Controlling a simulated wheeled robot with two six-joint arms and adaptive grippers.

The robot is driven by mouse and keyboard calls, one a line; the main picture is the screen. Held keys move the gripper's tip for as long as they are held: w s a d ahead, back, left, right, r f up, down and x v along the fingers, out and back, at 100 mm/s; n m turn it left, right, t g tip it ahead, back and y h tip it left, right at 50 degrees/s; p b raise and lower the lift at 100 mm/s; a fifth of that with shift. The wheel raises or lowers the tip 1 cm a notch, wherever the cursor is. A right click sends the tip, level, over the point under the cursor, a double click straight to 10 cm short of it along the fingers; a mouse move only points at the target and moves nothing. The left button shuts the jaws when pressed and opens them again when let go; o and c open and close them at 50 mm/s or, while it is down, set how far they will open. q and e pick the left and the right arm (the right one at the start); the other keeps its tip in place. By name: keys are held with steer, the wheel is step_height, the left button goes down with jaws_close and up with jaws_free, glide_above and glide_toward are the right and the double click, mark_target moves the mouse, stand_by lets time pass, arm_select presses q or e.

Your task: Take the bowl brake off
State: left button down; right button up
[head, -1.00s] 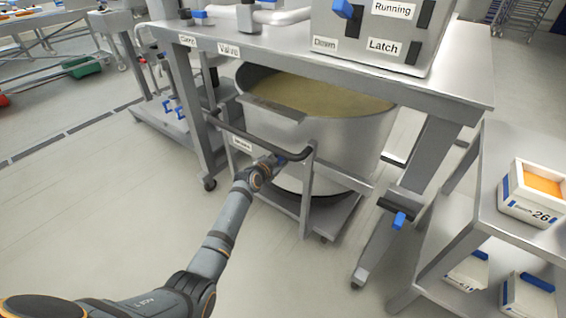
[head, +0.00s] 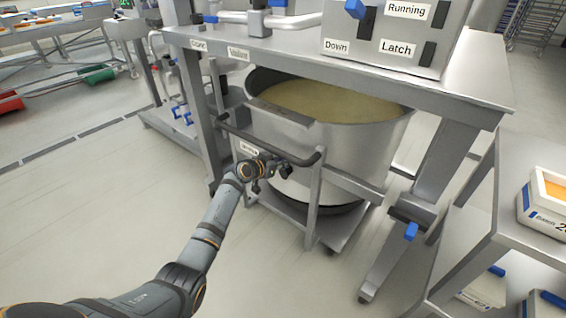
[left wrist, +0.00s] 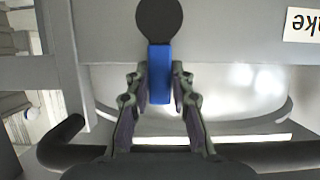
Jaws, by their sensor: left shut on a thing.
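The bowl (head: 350,135) is a large steel vessel filled with yellowish matter, on a wheeled trolley under the steel frame. A white label (head: 248,149) is on the trolley's side; in the left wrist view the label (left wrist: 303,25) is upside down and reads "ake". Beside it, a blue brake lever (left wrist: 159,75) hangs from a dark round pivot (left wrist: 159,18). My left gripper (head: 280,172) is at the trolley's near side, just beyond its dark push bar (head: 270,146). In the left wrist view its fingers (left wrist: 160,88) close on the lever from both sides. My right gripper is not in view.
A control box (head: 392,35) with labels "Down", "Running" and "Latch" stands on the frame above the bowl. A steel rack (head: 480,225) with tubs is at the right. The floor (head: 110,220) at the left is clear.

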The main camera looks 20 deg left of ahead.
arm_select(q)
steer(key=shift+f, duration=0.1)
steer(key=c, duration=1.2)
jaws_free()
steer(key=shift+o, duration=0.2)
steer(key=v, duration=1.2)
